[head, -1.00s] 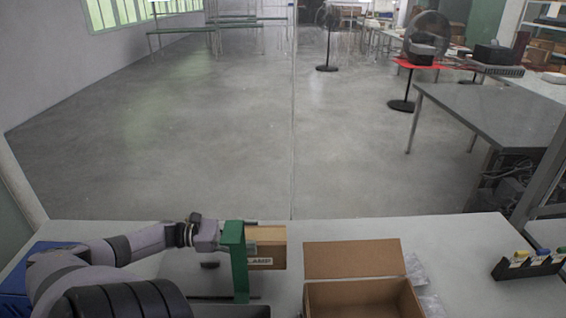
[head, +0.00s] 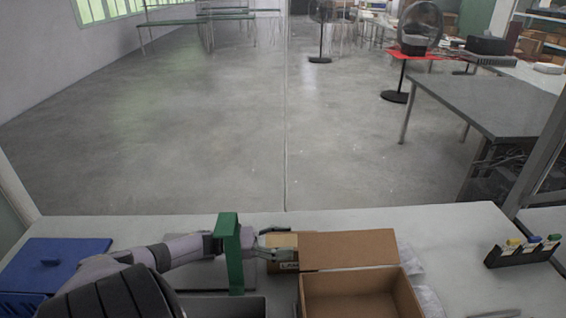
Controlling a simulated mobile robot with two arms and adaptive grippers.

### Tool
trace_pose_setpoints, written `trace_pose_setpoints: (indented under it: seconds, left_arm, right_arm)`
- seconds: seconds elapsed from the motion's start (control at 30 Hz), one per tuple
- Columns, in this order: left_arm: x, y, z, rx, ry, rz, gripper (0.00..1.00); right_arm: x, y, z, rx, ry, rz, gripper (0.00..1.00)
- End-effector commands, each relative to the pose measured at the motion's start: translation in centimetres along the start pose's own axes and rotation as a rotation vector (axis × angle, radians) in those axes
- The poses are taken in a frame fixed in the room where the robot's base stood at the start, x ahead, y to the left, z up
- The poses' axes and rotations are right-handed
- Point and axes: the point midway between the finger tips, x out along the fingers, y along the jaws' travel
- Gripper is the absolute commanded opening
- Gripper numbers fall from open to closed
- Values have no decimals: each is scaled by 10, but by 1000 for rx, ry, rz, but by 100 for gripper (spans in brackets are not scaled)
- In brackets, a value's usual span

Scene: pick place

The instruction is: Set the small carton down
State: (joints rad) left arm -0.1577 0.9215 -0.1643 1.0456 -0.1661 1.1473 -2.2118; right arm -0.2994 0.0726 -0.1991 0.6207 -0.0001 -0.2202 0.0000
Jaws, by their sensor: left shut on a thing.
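The small carton (head: 284,267) is a brown cardboard box with a dark printed label, just left of the open cardboard box. My left gripper (head: 287,247) is shut on the small carton, and its fingers show at the carton's upper part. The green upright post (head: 236,262) stands in front of my left wrist and hides part of it. The open box's flap hides the carton's right side. I cannot tell whether the carton touches the table. My right gripper is not in view.
The open cardboard box (head: 304,296) stands on the pale table (head: 455,240) at front centre. A black holder (head: 522,255) with coloured items is at the right.

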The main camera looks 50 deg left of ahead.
Motion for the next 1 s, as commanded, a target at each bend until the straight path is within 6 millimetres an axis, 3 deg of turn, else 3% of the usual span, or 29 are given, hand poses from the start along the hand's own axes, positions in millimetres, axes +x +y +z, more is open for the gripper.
trace_pose_setpoints:
  seconds: [0.2, 0.23, 0.3, 0.57, 0.9, 1.0]
  left_arm:
    - [0, 0, -1, 0, -3, 0, 18]
    - [0, 0, -2, 0, 1, 0, 63]
    - [0, 0, -1, -1, 1, 0, 68]
    - [0, 0, -1, -1, 1, 0, 84]
    - [-1, 0, 1, -1, 1, 0, 84]
    - [-10, 0, -2, -2, 4, 1, 84]
  right_arm:
    - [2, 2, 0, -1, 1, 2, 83]
    - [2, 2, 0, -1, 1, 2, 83]
    - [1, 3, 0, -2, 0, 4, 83]
    - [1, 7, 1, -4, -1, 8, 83]
    - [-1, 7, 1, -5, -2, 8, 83]
    - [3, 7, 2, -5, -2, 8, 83]
